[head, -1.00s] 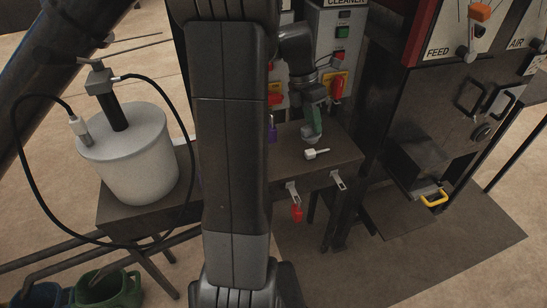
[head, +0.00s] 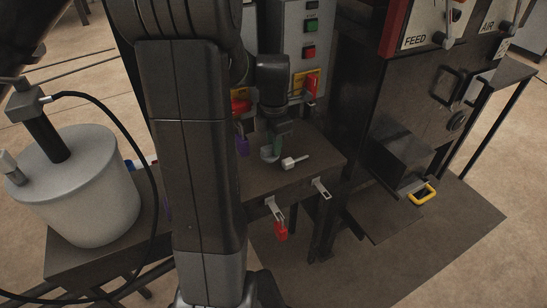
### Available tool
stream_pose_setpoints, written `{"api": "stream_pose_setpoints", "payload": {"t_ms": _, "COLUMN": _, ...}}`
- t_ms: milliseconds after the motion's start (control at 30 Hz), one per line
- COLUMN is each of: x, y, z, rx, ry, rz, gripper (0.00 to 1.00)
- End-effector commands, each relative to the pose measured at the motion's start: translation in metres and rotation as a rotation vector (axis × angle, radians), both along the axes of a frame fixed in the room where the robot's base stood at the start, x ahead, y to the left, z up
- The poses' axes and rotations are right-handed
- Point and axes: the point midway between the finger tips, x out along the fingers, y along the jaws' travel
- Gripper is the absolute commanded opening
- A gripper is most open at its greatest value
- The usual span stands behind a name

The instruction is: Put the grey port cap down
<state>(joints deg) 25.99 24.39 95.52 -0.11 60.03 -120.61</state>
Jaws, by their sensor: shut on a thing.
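My gripper (head: 276,142) points down over the dark table (head: 235,183), just left of a small white piece with a short handle (head: 294,162). It is shut on the grey port cap (head: 268,154), which shows as a small pale grey round shape at the fingertips. The cap is low, close to the tabletop; I cannot tell whether it touches. Part of the cap is hidden by the fingers.
A purple padlock (head: 242,145) hangs behind, left of my gripper. A large grey pot (head: 80,190) stands at the left. The cabinet (head: 310,60) rises behind.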

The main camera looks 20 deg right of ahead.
Motion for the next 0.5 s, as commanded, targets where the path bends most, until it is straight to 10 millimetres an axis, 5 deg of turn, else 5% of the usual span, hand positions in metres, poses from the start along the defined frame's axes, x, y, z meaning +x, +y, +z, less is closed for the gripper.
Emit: {"api": "stream_pose_setpoints", "payload": {"t_ms": 500, "x": 0.0, "y": 0.0, "z": -0.051, "rx": 0.0, "ry": 0.001, "rz": 0.0, "gripper": 0.0}}
